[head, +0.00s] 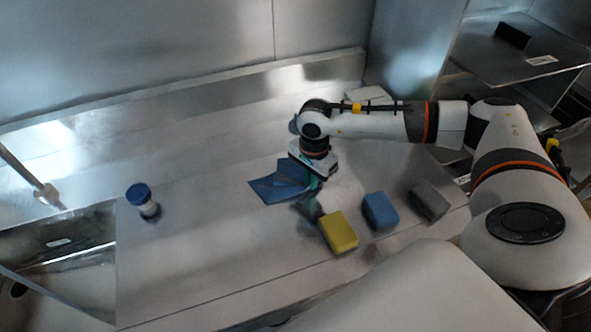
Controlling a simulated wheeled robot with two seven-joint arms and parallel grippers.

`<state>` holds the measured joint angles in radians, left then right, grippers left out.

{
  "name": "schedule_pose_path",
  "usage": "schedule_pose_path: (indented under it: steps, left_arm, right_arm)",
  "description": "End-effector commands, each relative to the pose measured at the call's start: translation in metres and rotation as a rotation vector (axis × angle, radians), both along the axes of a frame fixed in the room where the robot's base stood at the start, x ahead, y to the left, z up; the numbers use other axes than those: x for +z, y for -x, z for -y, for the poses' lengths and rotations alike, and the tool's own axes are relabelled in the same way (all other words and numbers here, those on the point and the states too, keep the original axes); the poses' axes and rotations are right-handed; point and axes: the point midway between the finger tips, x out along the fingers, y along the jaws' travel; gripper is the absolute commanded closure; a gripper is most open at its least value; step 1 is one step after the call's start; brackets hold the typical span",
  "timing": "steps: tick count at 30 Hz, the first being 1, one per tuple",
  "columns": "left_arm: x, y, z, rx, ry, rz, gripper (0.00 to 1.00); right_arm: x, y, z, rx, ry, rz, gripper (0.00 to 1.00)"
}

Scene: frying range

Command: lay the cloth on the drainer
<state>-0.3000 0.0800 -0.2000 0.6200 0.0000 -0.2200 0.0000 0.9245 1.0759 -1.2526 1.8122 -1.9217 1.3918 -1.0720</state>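A blue cloth (274,187), creased, shows on the left side of my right gripper (312,184), over the steel worktop. The gripper points down and overlaps the cloth's right part. Its fingertips are small and partly hidden, so I cannot tell whether they are shut on the cloth or only beside it. I cannot make out a separate drainer; a bare steel surface (200,250) lies between the sink and the sponges. My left gripper is not in view.
A yellow sponge (338,232), a blue sponge (380,210) and a grey block (430,201) stand right of the gripper. A blue-capped shaker (140,196) stands near the sink (70,245) and tap (42,190). A steel wall is behind.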

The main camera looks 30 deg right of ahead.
Motion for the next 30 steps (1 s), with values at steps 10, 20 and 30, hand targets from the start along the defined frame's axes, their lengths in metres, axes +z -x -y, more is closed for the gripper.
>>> schedule_pose_path:
  steps: [10,20,30]
  left_arm:
    - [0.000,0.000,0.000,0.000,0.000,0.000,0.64]
    - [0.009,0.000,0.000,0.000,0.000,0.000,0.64]
    - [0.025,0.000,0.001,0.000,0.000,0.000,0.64]
  right_arm:
    - [0.000,0.000,0.000,0.000,0.000,0.000,0.55]
    - [0.014,0.004,0.000,0.000,0.000,0.001,0.55]
    - [0.042,0.015,0.000,0.000,0.000,0.000,0.55]
